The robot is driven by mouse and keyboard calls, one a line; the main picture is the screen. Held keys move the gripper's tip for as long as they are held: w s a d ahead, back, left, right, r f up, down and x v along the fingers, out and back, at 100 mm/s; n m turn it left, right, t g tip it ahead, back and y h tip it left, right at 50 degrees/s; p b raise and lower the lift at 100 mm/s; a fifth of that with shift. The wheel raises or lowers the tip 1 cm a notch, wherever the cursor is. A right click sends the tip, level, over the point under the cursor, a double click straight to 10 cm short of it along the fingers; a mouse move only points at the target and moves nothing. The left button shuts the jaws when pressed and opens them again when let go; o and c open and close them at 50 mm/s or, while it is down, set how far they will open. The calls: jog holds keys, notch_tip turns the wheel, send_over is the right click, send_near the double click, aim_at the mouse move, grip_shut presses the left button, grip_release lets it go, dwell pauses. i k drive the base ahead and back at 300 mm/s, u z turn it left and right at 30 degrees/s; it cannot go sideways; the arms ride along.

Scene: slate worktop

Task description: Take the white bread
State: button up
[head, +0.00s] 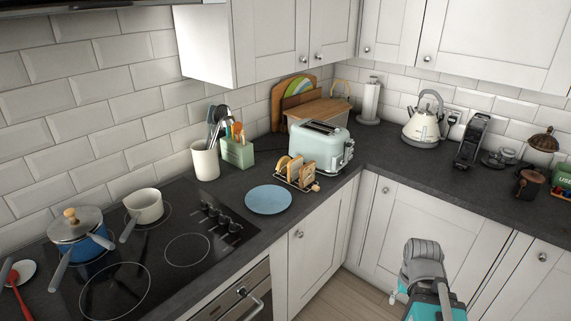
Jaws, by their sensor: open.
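Several slices of bread stand upright in a dark wire toast rack (279,179) on the worktop, in front of the toaster. The slices on the left (283,163) look pale golden with a lighter face. The slice at the right end (307,172) looks browner. I cannot tell for certain from here which one is the white bread. Part of my own arm, grey and teal, shows at the bottom right, in front of the lower cabinets and well apart from the rack. My gripper's fingers are not visible in this view.
A pale blue toaster (319,146) stands right behind the rack, and a blue plate (268,200) lies to its left. A hob with a blue pot (79,233) and a white pan (144,206) is further left. A kettle (424,124) stands at the back right.

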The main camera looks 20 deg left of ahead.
aim_at(295, 164)
jog(key=u, duration=0.2)
jog(key=i, duration=1.1)
jog(key=u, duration=0.2)
